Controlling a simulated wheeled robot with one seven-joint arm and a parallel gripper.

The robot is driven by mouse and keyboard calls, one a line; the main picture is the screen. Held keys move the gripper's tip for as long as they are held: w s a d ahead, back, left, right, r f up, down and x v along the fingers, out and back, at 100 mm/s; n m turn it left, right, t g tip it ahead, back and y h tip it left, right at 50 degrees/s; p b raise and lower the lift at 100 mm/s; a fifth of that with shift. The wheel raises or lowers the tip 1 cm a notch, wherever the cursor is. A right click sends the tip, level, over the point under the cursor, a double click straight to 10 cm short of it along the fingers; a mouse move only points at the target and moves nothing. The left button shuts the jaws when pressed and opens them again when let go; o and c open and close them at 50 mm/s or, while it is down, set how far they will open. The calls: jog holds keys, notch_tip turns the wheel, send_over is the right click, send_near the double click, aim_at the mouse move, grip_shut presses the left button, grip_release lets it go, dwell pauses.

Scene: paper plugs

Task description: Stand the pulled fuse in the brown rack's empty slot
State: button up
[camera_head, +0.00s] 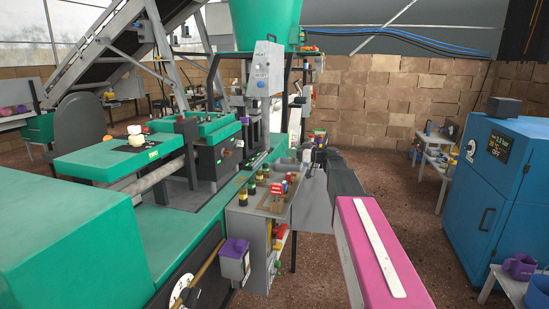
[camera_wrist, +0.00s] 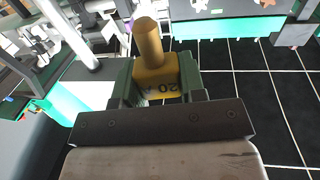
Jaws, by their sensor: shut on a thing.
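In the wrist view, my gripper (camera_wrist: 157,82) is shut on the pulled fuse (camera_wrist: 157,77). The fuse is a mustard-yellow block with an upside-down "20" on its face and a round tan knob, pinched between dark green fingers. In the head view, a small brown rack (camera_head: 271,204) appears on the grey bench by the green machine, with a red and white piece on it. Its slots are too small to make out. I cannot clearly make out the held fuse in the head view.
My pink arm link (camera_head: 362,232) crosses the front of the head view. A large green machine (camera_head: 60,235) stands at left. A purple-topped grey box (camera_head: 235,258) is below the bench. A blue cabinet (camera_head: 505,200) stands at right. The floor (camera_head: 420,225) between is open.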

jog(key=shift+s+d+f+m+t+h, duration=0.1)
jog(key=shift+s+f+m+t+h, duration=0.15)
jog(key=shift+f+m+t+h, duration=0.4)
jog(key=m+t+h, duration=0.1)
jog(key=t, duration=0.1)
jog(key=d+m+t+h, duration=0.1)
jog(key=m+t, duration=0.1)
jog(key=shift+d+f+h, duration=0.15)
jog(key=shift+d+h, duration=0.05)
jog(key=shift+h, duration=0.15)
jog(key=m+t+h, duration=0.1)
jog(key=d+m+t+h, duration=0.1)
jog(key=shift+w+d+r+h, duration=0.1)
jog(key=shift+d+r+h, duration=0.15)
jog(key=shift+h, duration=0.15)
jog(key=shift+s+d+r+m+t+h, duration=0.4)
jog(key=shift+s+d+r+m+h, duration=0.5)
jog(key=shift+r+h, duration=0.85)
jog(key=shift+s+d+r+m+t+h, duration=0.5)
jog(key=shift+r+m+h, duration=0.75)
jog(key=shift+r, duration=0.75)
jog(key=shift+s+d+r+m+t+h, duration=0.35)
jog(key=shift+s+d+r+m+h, duration=0.4)
jog(key=shift+r+h, duration=1)
jog(key=shift+a+r+m, duration=0.15)
jog(key=shift+m, duration=0.1)
